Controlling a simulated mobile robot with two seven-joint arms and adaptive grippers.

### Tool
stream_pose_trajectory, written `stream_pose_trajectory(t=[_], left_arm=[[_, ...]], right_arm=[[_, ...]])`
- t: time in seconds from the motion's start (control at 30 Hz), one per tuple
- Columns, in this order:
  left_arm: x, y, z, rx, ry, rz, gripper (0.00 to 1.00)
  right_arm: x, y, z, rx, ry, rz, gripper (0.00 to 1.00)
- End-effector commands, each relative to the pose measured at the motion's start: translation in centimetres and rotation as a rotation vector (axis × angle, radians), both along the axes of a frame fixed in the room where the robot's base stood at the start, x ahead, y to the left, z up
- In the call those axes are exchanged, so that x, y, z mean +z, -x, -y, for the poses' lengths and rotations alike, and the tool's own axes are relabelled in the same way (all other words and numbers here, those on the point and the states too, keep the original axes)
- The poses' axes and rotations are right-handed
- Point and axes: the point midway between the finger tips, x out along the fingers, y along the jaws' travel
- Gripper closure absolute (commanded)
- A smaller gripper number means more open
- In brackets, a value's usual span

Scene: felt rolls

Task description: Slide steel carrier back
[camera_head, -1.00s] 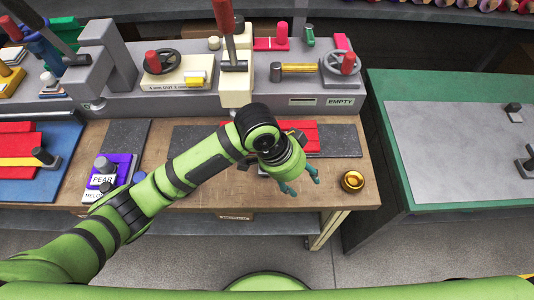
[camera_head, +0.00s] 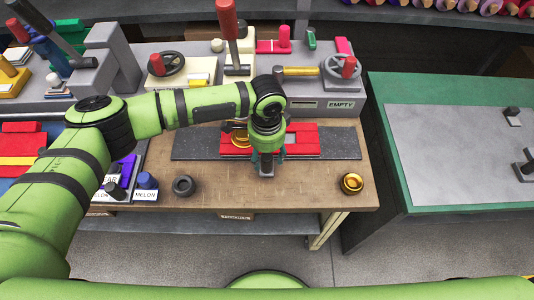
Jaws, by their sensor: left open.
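A dark grey strip (camera_head: 340,143) lies along the bench with a red block (camera_head: 304,132) on its middle. A small grey plate (camera_head: 290,139) shows in the red block, and a gold ring (camera_head: 240,138) is at its left part. My left gripper (camera_head: 267,165) points down at the red block's front edge, with its fingers apart. A grey piece shows between or behind the fingers; I cannot tell whether it is the steel carrier or whether they touch it. The wrist hides part of the red block. My right gripper is not in view.
A dark ring (camera_head: 183,186) and a gold cup (camera_head: 352,183) stand on the bench front. A MELON block (camera_head: 146,185) and a purple block (camera_head: 128,170) are at left. The grey machine (camera_head: 310,104) with levers and handwheels stands behind. The bench between ring and cup is clear.

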Motion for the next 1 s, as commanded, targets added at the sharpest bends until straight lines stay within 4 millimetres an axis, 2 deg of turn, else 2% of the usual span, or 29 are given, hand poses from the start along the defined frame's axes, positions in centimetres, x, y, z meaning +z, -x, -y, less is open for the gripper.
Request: stream_pose_trajectory(t=[0.17, 0.4, 0.43, 0.47, 0.5, 0.57, 0.73, 0.83, 1.0], left_arm=[[-1.2, 0.0, 0.0, -0.003, 0.0, 0.001, 0.44], [-1.4, 0.0, 0.1, -0.002, 0.001, 0.002, 0.44], [-1.4, 0.0, 0.1, -0.002, 0.002, 0.001, 0.48], [-1.4, 0.0, 0.1, -0.002, 0.002, 0.001, 0.6], [-1.4, 0.0, 0.1, -0.002, 0.002, 0.001, 0.76], [-1.4, 0.0, 0.1, -0.002, 0.002, 0.001, 1.0], [-1.4, 0.0, 0.1, -0.002, 0.002, 0.001, 1.0], [-1.5, 0.0, 0.9, -0.003, 0.003, 0.002, 1.0], [-1.8, 0.1, 4.8, -0.005, 0.006, 0.002, 1.0]], right_arm=[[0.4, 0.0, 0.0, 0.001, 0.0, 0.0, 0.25], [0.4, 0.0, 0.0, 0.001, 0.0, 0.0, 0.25], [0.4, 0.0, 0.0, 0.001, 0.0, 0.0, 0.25], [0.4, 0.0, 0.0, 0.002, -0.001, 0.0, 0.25], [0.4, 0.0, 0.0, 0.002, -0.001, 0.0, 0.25], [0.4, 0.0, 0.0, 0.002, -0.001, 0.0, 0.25], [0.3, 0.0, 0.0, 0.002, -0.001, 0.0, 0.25], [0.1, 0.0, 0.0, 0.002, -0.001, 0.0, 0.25], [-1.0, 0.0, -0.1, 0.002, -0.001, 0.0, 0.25]])
